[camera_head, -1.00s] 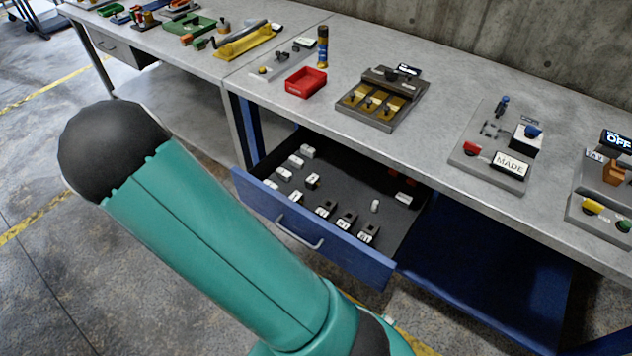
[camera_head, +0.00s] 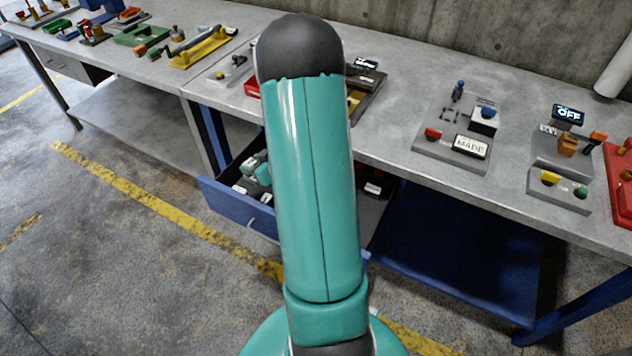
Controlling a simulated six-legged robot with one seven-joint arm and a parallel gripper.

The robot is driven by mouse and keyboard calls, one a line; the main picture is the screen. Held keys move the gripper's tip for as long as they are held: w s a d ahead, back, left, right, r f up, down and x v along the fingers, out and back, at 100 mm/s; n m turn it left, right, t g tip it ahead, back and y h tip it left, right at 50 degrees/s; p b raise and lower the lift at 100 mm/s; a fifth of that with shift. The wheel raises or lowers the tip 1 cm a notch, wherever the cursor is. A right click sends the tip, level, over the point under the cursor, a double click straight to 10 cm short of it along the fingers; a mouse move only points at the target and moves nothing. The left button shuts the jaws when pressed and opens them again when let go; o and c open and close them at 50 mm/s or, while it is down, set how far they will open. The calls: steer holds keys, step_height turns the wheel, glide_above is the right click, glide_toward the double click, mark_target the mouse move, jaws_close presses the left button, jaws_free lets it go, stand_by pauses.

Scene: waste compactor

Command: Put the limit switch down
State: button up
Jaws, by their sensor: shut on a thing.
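My gripper (camera_head: 257,170) is only partly in view, a small teal and dark shape over the left part of the open blue drawer (camera_head: 230,205). My own arm link covers the rest of it. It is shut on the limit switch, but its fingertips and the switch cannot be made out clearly. A few small white parts (camera_head: 243,189) show in the drawer beside the gripper. The middle of the drawer is hidden behind my arm.
The grey bench (camera_head: 400,125) runs above the drawer. A panel with a MADE sign (camera_head: 470,146) and an OFF panel (camera_head: 568,114) stand to the right. A red tray (camera_head: 251,89) is partly hidden by my arm. A yellow tool (camera_head: 203,48) lies on the left bench.

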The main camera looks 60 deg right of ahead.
steer(key=s+d+f+m+h, duration=0.2)
steer(key=s+d+f, duration=0.15)
steer(key=s, duration=0.25)
steer(key=s+d+f+m+h, duration=0.1)
steer(key=s+d+f, duration=0.1)
steer(key=s+d, duration=0.25)
steer(key=w+d+f, duration=0.1)
steer(key=w+d, duration=0.1)
steer(key=w+d+f, duration=0.2)
steer(key=d, duration=0.1)
steer(key=w+d+f, duration=0.2)
steer(key=shift+w+d+f, duration=0.15)
steer(key=shift+w+f, duration=0.05)
steer(key=shift+w+d+f, duration=0.95)
steer(key=shift+d+f, duration=0.2)
steer(key=o, duration=1)
steer(key=v, duration=1.2)
steer(key=shift+w+a+r, duration=0.1)
steer(key=shift+a+r, duration=0.1)
